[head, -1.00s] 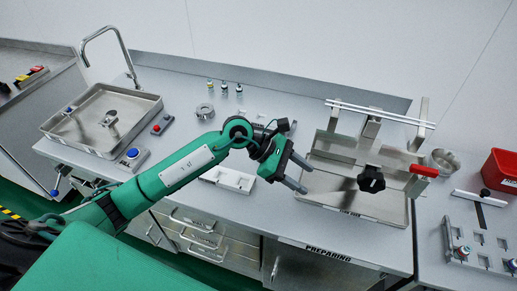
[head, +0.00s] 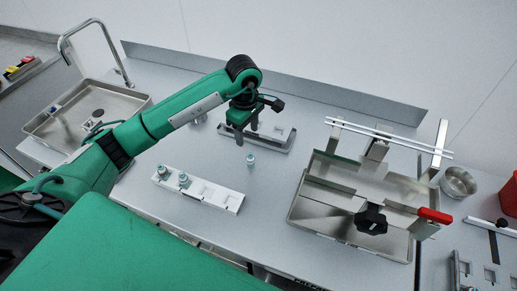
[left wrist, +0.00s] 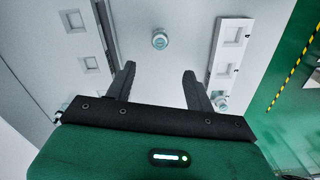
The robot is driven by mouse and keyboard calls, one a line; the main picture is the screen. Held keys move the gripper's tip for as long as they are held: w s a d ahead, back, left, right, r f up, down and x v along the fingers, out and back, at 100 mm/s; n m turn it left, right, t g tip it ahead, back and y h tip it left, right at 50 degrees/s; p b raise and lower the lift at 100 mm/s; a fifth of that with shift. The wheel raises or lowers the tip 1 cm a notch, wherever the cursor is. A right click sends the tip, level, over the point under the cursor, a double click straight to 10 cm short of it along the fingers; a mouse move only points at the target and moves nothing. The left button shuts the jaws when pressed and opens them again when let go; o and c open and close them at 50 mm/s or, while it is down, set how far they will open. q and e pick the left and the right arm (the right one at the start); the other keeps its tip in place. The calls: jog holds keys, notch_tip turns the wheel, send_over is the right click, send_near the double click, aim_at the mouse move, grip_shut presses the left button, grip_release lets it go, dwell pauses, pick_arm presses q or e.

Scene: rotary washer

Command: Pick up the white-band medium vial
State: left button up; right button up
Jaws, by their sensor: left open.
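A small vial (head: 250,160) with a pale teal and white top stands alone and upright on the grey bench. In the left wrist view this vial (left wrist: 160,41) is seen from above, ahead of the fingertips and roughly in line with the gap between them. I cannot make out its band colour or size for certain. My left gripper (head: 246,138) points down just behind the vial in the head view. Its fingers are apart, and the gap in the left wrist view (left wrist: 158,75) is empty. My right gripper is not in view.
A white rack (head: 217,197) holds two vials (head: 184,178) at its left end. A metal tray with square slots (head: 278,137) lies behind the gripper. A metal fixture with a black knob (head: 371,220) stands on the right. The sink (head: 75,125) is at left.

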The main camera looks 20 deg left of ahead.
pick_arm(q)
jog(key=p, duration=0.2)
send_over(250, 154)
jog(key=f, duration=0.5)
jog(key=shift+s+a, duration=0.15)
jog(key=shift+a, duration=0.2)
jog(key=f, duration=0.2)
jog(key=shift+w+f, duration=0.2)
jog(key=shift+f, duration=0.1)
jog(key=shift+f+p, duration=0.3)
jog(key=shift+d+f+p, duration=0.15)
jog(key=shift+f+p, duration=0.3)
jog(key=shift+p, duration=0.05)
jog(key=f+p, duration=0.2)
jog(key=f, duration=0.1)
jog(key=shift+s+d+f, duration=0.1)
jog(key=shift+s+d, duration=0.05)
jog(key=shift+d, duration=0.05)
jog(key=shift+f, duration=0.6)
jog(key=c, duration=1)
jog(key=shift+c, duration=0.2)
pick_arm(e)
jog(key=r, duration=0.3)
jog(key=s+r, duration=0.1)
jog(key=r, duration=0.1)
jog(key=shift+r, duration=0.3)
pick_arm(q)
jog(key=shift+r, duration=0.1)
